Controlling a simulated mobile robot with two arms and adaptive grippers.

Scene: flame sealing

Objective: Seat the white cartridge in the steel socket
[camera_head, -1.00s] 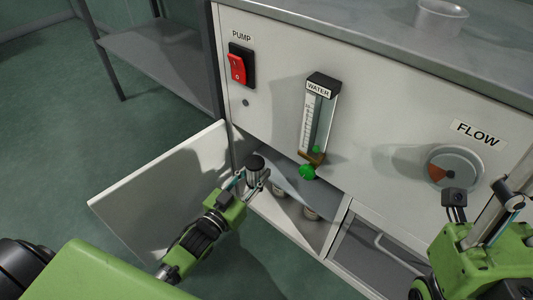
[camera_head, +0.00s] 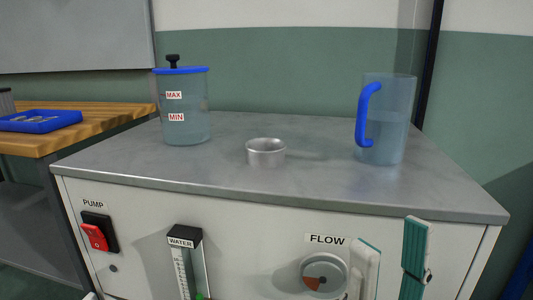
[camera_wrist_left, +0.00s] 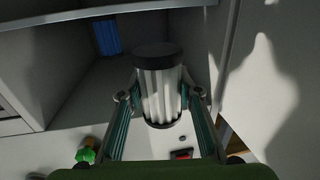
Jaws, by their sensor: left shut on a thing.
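The white cartridge (camera_wrist_left: 158,105), a ribbed white cylinder with black ends, shows in the left wrist view. My left gripper (camera_wrist_left: 160,94) is shut on it, one finger on each side, in front of an open cabinet compartment. The left gripper is out of the head view. My right gripper (camera_head: 393,237) is at the lower right of the head view, in front of the cabinet, its fingers apart with nothing between them. A round steel cup (camera_head: 265,153) stands on the cabinet top; I cannot tell whether it is the socket.
A blue-lidded water jar (camera_head: 186,110) and a blue-handled jug (camera_head: 390,115) stand on the cabinet top (camera_head: 225,170). Inside the compartment (camera_wrist_left: 62,75) is a blue cylinder (camera_wrist_left: 107,37). A pale panel (camera_wrist_left: 265,70) borders it at the right. A green knob (camera_wrist_left: 86,154) is nearby.

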